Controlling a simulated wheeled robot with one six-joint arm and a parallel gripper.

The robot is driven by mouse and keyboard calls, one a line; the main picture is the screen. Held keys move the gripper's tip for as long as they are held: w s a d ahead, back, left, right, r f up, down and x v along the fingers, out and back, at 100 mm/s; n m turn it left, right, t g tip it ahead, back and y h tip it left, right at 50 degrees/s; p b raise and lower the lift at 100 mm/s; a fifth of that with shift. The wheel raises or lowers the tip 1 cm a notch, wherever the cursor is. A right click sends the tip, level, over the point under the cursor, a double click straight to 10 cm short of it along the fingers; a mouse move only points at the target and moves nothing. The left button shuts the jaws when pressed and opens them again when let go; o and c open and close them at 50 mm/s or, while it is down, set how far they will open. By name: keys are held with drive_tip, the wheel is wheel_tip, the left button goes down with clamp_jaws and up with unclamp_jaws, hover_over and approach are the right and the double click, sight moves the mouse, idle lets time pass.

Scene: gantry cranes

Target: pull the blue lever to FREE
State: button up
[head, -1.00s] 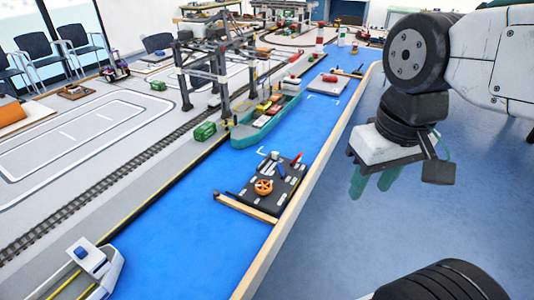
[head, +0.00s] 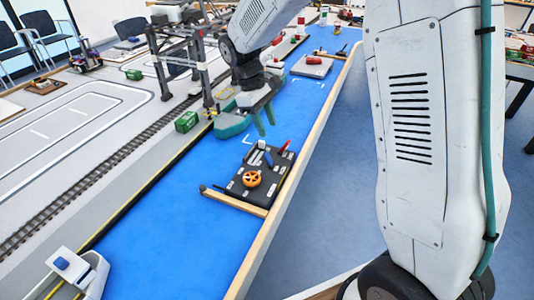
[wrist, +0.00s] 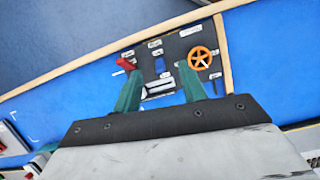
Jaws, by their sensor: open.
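The black control panel (head: 268,192) lies on the blue tabletop beside the wooden edge. The blue lever (head: 268,158) stands on it, between the red lever (head: 284,147) and the orange handwheel (head: 252,179). My gripper (head: 266,128) is open and empty, above and behind the panel in the head view, fingers pointing down. In the wrist view the blue lever (wrist: 159,66) shows between the two green fingers (wrist: 161,71), apart from them. The red lever (wrist: 125,64) is near the left fingertip and the handwheel (wrist: 200,58) lies right of the right one. The labels are too small to read.
A green container (head: 187,121) sits near the rail track. Another small panel (head: 312,67) lies farther back. The blue surface in front of the panel is clear.

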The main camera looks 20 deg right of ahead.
drive_tip(key=n, duration=0.1)
approach(267, 153)
drive_tip(key=f, duration=0.2)
drive_tip(key=shift+g+h, duration=0.3)
drive_tip(key=x, duration=0.8)
drive_tip(key=shift+s+f, duration=0.1)
clamp_jaws()
